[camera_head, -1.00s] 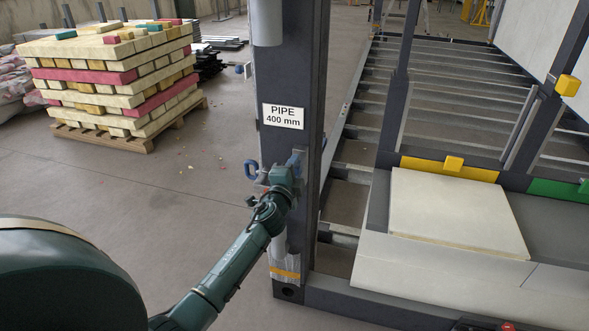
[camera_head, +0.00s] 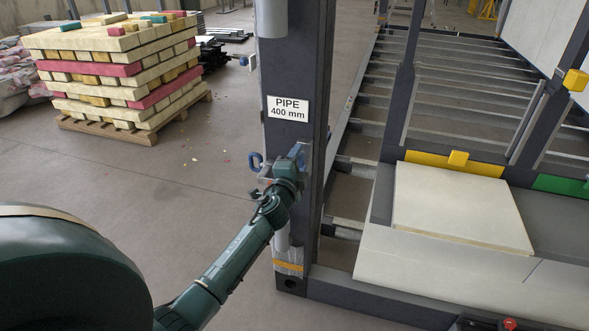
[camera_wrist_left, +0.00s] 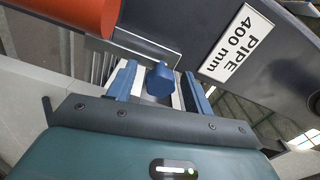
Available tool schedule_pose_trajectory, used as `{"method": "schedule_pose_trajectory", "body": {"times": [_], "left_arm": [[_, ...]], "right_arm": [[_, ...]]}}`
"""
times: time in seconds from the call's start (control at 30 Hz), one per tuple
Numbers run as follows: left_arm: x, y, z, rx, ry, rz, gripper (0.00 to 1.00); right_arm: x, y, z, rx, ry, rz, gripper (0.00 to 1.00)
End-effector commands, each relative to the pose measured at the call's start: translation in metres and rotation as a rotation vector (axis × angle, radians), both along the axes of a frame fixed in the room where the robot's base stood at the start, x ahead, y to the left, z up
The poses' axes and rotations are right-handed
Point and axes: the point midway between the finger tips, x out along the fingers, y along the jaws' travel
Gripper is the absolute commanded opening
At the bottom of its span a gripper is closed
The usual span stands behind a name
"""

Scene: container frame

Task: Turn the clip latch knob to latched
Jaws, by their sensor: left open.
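The blue clip latch knob (camera_wrist_left: 159,80) shows in the left wrist view, on a grey metal bracket (camera_wrist_left: 147,45) by the dark post. My left gripper (camera_wrist_left: 158,72) is open, with one blue finger on each side of the knob. Small gaps seem to show between the fingers and the knob; I cannot tell if either touches. In the head view my left gripper (camera_head: 280,160) is at the post's front face, below the sign, and my wrist hides the knob there. My right gripper is not in view.
The dark post (camera_head: 295,60) bears a "PIPE 400 mm" sign (camera_head: 287,108). An orange cylinder (camera_wrist_left: 65,14) lies close to the bracket in the wrist view. A pallet stack (camera_head: 120,75) stands at the back left. A pale panel (camera_head: 455,205) lies at the right. Open floor lies left of the post.

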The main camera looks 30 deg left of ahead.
Motion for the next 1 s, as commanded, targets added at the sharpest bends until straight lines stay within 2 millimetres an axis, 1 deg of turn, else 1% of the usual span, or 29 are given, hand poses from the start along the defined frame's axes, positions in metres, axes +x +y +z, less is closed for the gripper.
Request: {"method": "schedule_pose_trajectory", "body": {"times": [0.17,0.4,0.5,0.6,0.7,0.8,1.0], "left_arm": [[-0.023,-0.005,0.000,0.000,0.002,0.000,0.51],[-0.076,-0.018,-0.001,-0.003,0.003,0.000,0.51],[-0.095,-0.023,-0.002,-0.002,0.003,-0.001,0.51],[-0.110,-0.027,-0.002,-0.001,0.003,-0.001,0.51],[-0.120,-0.029,-0.001,-0.001,0.002,0.001,0.51],[-0.125,-0.030,-0.001,0.001,0.001,0.001,0.51],[-0.126,-0.030,0.000,0.001,0.001,0.001,0.51]], "right_arm": [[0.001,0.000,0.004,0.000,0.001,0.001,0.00],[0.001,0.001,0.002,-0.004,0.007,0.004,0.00],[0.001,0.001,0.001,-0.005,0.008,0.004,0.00],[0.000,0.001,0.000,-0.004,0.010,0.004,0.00],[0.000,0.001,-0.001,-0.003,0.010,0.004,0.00],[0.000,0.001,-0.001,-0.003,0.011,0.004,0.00],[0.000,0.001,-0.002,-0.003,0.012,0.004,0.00]]}}
